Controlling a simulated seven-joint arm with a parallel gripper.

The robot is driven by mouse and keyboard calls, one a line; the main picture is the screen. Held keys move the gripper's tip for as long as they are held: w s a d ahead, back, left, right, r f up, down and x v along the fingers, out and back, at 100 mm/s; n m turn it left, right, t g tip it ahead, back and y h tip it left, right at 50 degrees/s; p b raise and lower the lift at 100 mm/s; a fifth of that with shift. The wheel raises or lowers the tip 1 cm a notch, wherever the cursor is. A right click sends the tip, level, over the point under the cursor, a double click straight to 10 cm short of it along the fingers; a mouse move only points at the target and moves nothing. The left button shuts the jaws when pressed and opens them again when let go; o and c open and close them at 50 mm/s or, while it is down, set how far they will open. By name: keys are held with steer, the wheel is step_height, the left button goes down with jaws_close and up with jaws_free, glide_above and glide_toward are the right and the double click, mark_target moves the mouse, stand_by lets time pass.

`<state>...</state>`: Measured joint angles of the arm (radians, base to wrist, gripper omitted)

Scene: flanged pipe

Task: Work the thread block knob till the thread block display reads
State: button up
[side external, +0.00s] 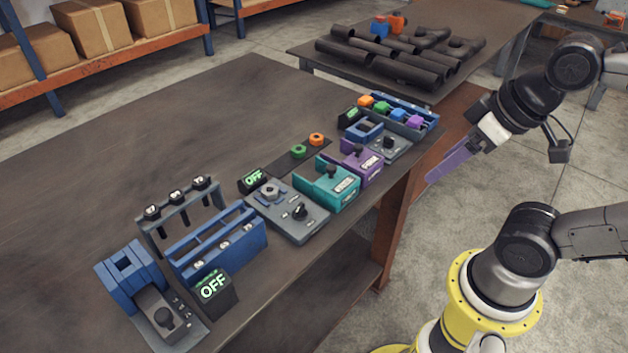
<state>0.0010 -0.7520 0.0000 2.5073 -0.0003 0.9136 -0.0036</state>
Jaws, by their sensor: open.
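No label marks the thread block clearly. A grey block (287,210) with a hex nut on top sits mid-table and carries a black knob (299,212). A small dark display (252,180) behind it reads OFF in green. Another display (213,286) reading OFF stands at the near end, beside a blue and grey unit (150,290) with a black knob (164,318). My gripper (430,178), with purple fingers, is open and empty. It hangs off the table's right edge, apart from every knob.
A teal unit (327,185) and a purple unit (361,160) stand right of the grey block. A blue rack (220,247) and a stand with black knobs (180,215) are to its left. Dark pipes (390,60) lie on the back table. The table's left side is clear.

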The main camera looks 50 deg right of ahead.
steer(key=shift+w+r, duration=0.15)
steer(key=shift+w, duration=0.05)
stand_by(0.6)
